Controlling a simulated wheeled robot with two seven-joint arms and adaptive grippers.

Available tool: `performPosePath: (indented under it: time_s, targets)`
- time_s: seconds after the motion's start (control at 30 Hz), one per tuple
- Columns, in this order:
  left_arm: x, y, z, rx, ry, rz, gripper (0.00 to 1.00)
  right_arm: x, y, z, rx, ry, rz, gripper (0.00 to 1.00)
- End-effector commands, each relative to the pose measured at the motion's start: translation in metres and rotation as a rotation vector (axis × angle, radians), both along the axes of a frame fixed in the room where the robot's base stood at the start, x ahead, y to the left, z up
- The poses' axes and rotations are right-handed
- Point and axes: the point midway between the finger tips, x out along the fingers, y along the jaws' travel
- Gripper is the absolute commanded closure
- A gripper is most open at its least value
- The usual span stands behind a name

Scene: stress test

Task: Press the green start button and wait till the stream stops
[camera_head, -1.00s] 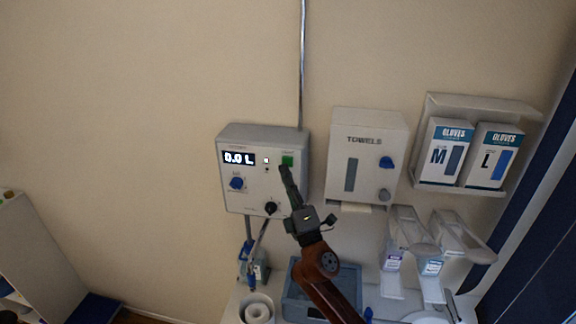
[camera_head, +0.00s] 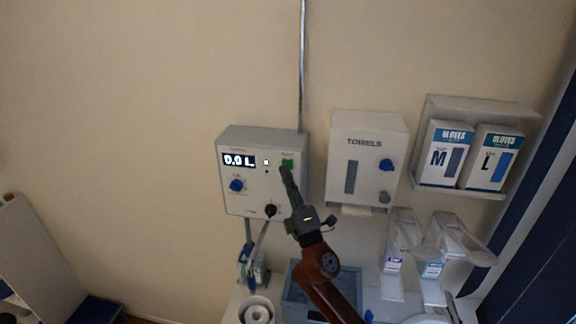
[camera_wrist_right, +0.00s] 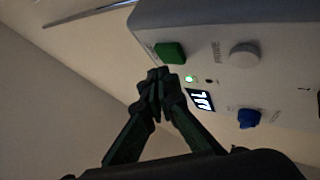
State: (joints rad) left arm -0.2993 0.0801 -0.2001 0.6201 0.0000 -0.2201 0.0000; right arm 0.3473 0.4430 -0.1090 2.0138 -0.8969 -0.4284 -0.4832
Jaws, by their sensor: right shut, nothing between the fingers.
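The green start button (camera_head: 287,162) is at the upper right of the white control box (camera_head: 248,202) on the wall. The box's lit display (camera_head: 238,160) reads 0.0 L, and a small indicator light (camera_head: 266,162) glows beside it. My right gripper (camera_head: 285,171) is shut and empty, its tips at the lower edge of the button in the head view. In the wrist view, the right fingertips (camera_wrist_right: 157,76) are close to the green button (camera_wrist_right: 170,53); whether they touch it, I cannot tell. My left gripper is not in view.
A blue knob (camera_head: 236,185) and a black knob (camera_head: 270,210) are on the box. A towel dispenser (camera_head: 352,130) and a glove rack (camera_head: 462,105) hang to the right. The wall left of the box is clear.

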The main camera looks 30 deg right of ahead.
Motion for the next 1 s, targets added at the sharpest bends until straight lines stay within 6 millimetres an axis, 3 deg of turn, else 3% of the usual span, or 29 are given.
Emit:
performPosePath:
  time_s: [1.0]
  targets:
    - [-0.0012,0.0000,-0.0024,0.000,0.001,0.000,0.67,0.0079,-0.0051,0.0001,0.000,0.000,0.000,1.00]
